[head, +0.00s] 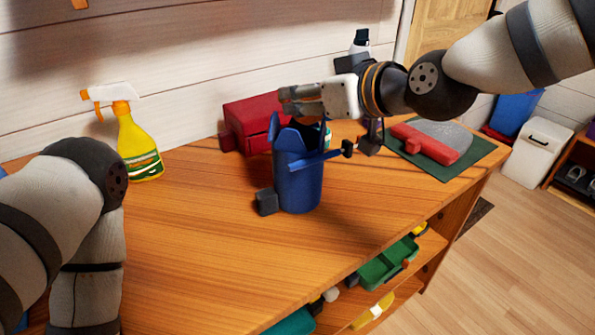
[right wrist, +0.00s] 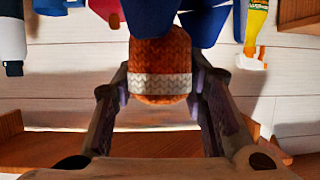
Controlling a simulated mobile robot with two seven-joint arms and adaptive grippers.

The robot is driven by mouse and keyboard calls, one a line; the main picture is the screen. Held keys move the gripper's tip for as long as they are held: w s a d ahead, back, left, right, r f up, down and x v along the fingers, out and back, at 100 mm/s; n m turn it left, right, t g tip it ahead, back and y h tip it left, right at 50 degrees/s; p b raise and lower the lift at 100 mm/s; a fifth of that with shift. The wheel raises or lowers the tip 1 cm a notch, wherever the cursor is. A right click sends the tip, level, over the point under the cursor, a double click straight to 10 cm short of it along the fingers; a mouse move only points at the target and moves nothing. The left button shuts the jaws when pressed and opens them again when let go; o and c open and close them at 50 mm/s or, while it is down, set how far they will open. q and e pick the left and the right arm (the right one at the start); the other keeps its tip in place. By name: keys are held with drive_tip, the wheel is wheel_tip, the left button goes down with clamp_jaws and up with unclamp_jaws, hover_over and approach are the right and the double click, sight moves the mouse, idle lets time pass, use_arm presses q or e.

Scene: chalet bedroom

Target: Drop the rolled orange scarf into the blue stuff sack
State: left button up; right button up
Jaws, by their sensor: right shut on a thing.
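The blue stuff sack (head: 298,182) stands upright on the wooden table, its mouth upward with raised flaps. My right gripper (head: 288,97) is directly above the mouth, close to the flaps. In the right wrist view the right gripper (right wrist: 160,88) is shut on the rolled orange scarf (right wrist: 160,52), a knitted roll with a pale band. The blue sack (right wrist: 205,27) overlaps the scarf's far end there; I cannot tell how far the scarf reaches into it. The scarf is hidden in the head view. My left arm is at the left, its gripper out of view.
A yellow spray bottle (head: 138,145) stands at the left. A red box (head: 248,118) is behind the sack. A green mat (head: 476,152) with a red and grey thing is at the right. A dark block (head: 266,202) touches the sack's base. The table's front left is clear.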

drive_tip(key=shift+r, duration=0.15)
drive_tip(key=o, duration=1.2)
drive_tip(key=v, duration=0.7)
drive_tip(key=shift+s+d, duration=0.2)
